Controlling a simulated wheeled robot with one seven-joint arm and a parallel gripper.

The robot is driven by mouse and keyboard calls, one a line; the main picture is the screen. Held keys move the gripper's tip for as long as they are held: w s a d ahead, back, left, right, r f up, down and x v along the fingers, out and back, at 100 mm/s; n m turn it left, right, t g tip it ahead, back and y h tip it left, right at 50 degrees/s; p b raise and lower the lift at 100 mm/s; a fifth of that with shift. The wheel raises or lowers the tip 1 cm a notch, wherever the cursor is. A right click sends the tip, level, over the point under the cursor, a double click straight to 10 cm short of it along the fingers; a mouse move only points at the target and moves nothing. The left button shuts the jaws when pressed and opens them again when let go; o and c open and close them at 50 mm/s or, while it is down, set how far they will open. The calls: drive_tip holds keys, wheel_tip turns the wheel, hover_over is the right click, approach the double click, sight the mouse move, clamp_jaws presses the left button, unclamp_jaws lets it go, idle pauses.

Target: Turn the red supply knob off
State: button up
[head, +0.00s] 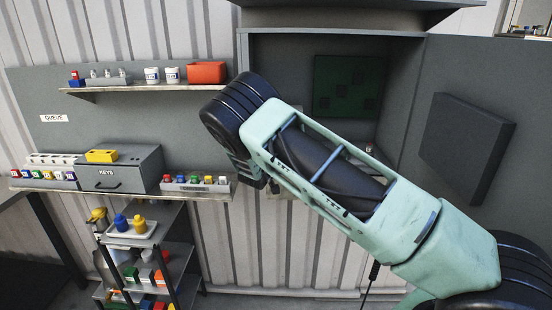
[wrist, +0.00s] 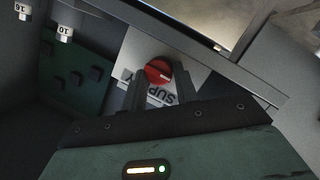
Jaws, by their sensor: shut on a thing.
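In the wrist view the red supply knob (wrist: 158,72) sits on a pale plate (wrist: 188,65) lettered "SUPPLY", which appears upside down. A light mark shows on the knob's face. My gripper (wrist: 153,80) has its two dark fingers on either side of the knob, shut on it. The fingertips partly cover the knob's sides. In the head view my arm crosses in front of the grey cabinet (head: 275,75) and hides the knob and the gripper's fingers.
A green board (head: 335,87) is inside the cabinet, whose door (head: 520,75) stands open at right. Shelves at left hold a red box (head: 206,72), a grey KEYS box (head: 125,170) and several small coloured items. A rack (head: 170,245) stands below.

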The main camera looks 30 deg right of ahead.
drive_tip(key=o, duration=0.7)
drive_tip(key=b+v, duration=0.6)
drive_tip(key=v, duration=1.1)
drive_tip(key=shift+s+a+r, duration=0.1)
drive_tip(key=shift+s, duration=0.05)
